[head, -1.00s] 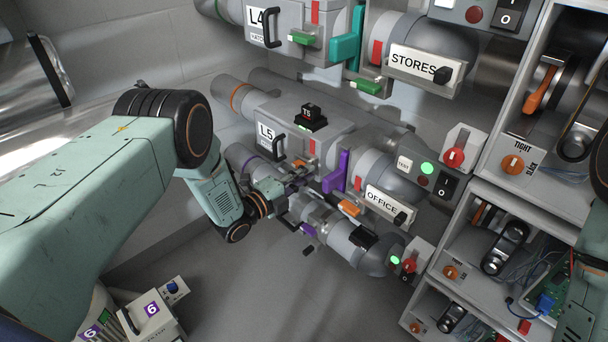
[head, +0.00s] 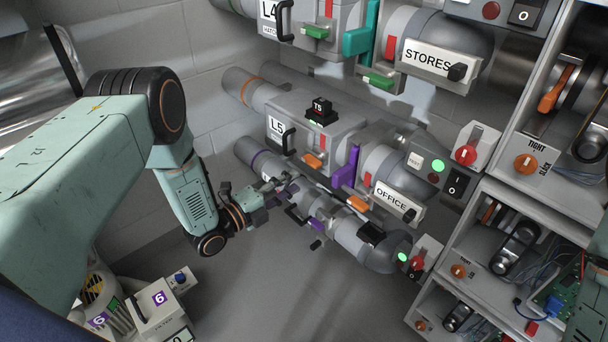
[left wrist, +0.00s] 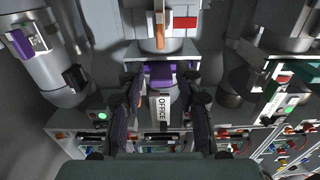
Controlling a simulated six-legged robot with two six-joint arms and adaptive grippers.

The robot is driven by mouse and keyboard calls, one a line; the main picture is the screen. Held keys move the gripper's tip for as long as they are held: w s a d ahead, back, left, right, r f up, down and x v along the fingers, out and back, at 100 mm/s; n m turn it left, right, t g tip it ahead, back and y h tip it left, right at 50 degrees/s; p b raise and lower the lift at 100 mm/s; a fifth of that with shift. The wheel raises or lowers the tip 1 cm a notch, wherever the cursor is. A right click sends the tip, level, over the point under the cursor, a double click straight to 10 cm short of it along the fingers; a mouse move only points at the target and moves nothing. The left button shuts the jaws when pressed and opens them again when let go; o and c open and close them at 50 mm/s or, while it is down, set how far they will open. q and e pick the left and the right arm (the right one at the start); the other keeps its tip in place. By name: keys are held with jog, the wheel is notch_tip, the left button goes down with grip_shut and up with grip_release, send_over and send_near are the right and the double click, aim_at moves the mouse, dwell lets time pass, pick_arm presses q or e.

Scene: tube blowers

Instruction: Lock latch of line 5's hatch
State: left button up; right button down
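Line 5's hatch (head: 318,130) is a grey box with an L5 label and a black handle (head: 288,139). Its small orange latch (head: 313,160) is on the lower front, beside a red mark. In the left wrist view an orange latch (left wrist: 159,30) stands at the top middle near a red-and-white patch. My left gripper (head: 266,190) is below and left of the hatch, near the lower pipe, apart from the latch. In the left wrist view its two fingers (left wrist: 160,115) are spread with nothing held between them. My right gripper is not in view.
A purple lever (head: 346,170) and an OFFICE sign (head: 391,199) are right of the latch. A lower pipe (head: 335,228) with purple parts runs under the hatch. Line 4's hatch (head: 315,18) is above. Open floor lies below the gripper.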

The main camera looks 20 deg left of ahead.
pick_arm(q)
jog(key=shift+v, duration=1.85)
